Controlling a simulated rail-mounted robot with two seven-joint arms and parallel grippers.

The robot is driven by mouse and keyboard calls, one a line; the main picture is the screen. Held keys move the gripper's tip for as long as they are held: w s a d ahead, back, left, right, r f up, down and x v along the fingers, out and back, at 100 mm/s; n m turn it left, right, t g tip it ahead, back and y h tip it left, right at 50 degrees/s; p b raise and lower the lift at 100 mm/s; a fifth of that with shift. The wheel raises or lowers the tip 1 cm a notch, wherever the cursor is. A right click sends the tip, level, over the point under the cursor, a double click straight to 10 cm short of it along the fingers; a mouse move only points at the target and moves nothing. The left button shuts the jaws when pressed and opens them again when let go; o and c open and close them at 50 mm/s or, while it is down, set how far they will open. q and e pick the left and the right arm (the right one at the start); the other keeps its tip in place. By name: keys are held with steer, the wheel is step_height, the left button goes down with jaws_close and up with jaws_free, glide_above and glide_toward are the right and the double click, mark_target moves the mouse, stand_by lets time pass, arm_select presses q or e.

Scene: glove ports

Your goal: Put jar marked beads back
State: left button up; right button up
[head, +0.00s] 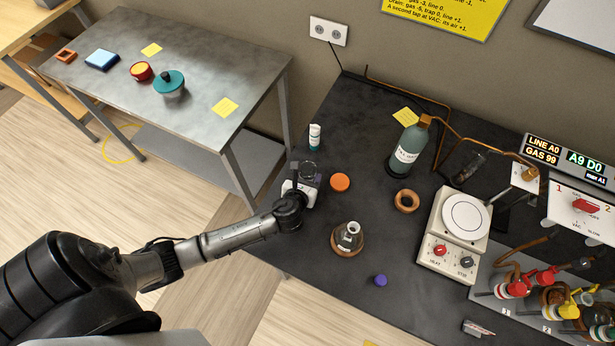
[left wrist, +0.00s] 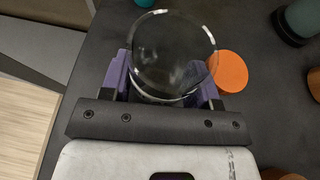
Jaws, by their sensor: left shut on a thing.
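A clear, open glass jar (head: 311,171) is between the fingers of my left gripper (head: 301,187), near the left edge of the dark bench. In the left wrist view the jar (left wrist: 172,50) shows its round open mouth, with purple-padded fingers of my left gripper (left wrist: 163,92) closed on both sides. No writing on the jar can be read, so I cannot tell whether it is marked beads. I cannot tell whether its base touches the bench. An orange lid (head: 340,182) lies flat just right of the jar; it also shows in the left wrist view (left wrist: 229,71). My right gripper is not in view.
A small white-labelled vial (head: 314,137) stands behind the jar. A flask on a cork ring (head: 349,238), an empty ring (head: 406,201), a large bottle (head: 408,148) and a hotplate (head: 455,234) stand to the right. A steel side table (head: 200,60) holds several containers, with free room.

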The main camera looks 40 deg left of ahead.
arm_select(q)
steer(key=o, duration=1)
steer(key=shift+f, duration=0.15)
steer(key=shift+c, duration=0.2)
